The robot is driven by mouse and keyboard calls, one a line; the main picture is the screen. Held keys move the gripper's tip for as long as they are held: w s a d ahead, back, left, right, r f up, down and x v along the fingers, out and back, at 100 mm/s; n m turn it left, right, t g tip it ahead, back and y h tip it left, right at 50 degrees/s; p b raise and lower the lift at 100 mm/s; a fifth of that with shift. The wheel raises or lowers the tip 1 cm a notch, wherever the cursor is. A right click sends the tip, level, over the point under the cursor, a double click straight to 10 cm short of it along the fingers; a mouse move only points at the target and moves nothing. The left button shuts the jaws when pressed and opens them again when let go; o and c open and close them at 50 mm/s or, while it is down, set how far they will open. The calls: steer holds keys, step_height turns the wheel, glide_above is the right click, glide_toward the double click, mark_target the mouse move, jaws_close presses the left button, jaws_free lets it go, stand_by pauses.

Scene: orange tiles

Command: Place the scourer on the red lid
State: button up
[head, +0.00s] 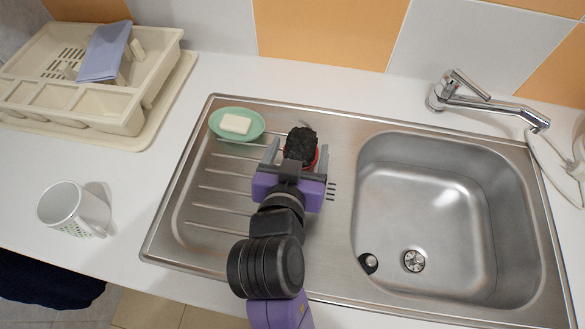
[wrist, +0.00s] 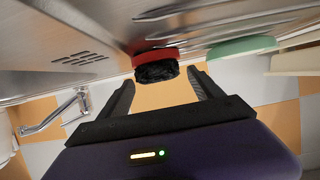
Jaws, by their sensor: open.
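The scourer (head: 300,144) is a dark, rough lump. It rests on the red lid (head: 318,156), of which only a thin red edge shows in the head view. In the wrist view the scourer (wrist: 157,72) appears against the red lid (wrist: 155,55), with the picture turned upside down. My gripper (head: 294,154) is open, its two grey fingers apart, one on each side near the scourer. In the wrist view the fingers (wrist: 160,88) do not appear to touch the scourer. Part of the lid is hidden behind the scourer and gripper.
A green dish (head: 217,125) with white soap (head: 235,124) sits left of the scourer on the drainboard. The empty sink basin (head: 450,215) and tap (head: 480,98) are to the right. A white mug (head: 88,208) and a cream dish rack (head: 120,115) stand on the left counter.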

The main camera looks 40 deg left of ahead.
steer(key=v, duration=1)
steer(key=shift+s+r, duration=0.1)
steer(key=shift+s, duration=0.1)
